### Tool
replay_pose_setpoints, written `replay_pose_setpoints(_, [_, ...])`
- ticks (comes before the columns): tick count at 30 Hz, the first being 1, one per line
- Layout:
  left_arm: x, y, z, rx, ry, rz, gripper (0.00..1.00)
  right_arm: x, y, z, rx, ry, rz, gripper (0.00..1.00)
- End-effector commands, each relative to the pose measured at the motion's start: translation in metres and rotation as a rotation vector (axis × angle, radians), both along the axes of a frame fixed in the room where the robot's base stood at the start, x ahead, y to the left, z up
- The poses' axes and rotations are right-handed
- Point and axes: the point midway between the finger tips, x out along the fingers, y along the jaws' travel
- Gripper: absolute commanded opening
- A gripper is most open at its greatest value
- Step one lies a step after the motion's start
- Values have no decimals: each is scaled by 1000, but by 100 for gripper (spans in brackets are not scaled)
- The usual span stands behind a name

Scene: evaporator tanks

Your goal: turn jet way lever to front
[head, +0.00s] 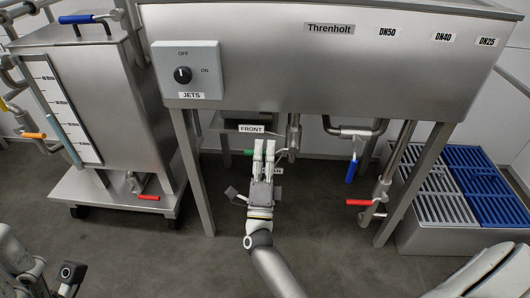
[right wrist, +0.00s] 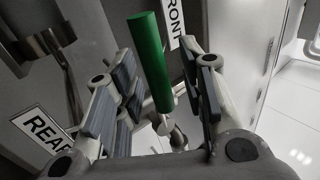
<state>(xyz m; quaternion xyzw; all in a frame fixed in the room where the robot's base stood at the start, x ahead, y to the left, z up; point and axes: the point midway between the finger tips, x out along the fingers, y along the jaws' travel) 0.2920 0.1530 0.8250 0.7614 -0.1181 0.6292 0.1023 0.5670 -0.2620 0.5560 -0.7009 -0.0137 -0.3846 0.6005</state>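The jet way lever has a green handle (right wrist: 148,62). In the right wrist view it stands between the two fingers of my right gripper (right wrist: 166,85), with a visible gap to the right finger. In the head view my right gripper (head: 264,147) is under the tank, and only a bit of the green handle (head: 248,152) shows at its left. The fingers are apart and not closed on the lever. The FRONT label (head: 251,129) is just above the gripper; the REAR label (right wrist: 43,137) shows in the wrist view. My left gripper (head: 70,273) is partly visible at the lower left.
The steel tank (head: 300,75) with the JETS knob (head: 183,75) is above my right gripper. Its legs (head: 192,170) and pipes with a blue lever (head: 351,171) and a red lever (head: 358,202) stand around. A wheeled tank (head: 110,110) is at left.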

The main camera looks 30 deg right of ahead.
Motion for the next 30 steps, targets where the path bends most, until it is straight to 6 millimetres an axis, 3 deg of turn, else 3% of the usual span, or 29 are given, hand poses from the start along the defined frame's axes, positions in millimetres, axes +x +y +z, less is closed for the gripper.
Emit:
replay_pose_setpoints(5, [1,0,-1,0,2,0,54,-8,6,-8,-1,5,1,37])
replay_pose_setpoints(19, [0,0,-1,2,3,-1,54,-72,45,-58,0,3,0,37])
replay_pose_setpoints(30, [0,-1,-1,3,2,-1,54,-85,54,-67,1,0,1,37])
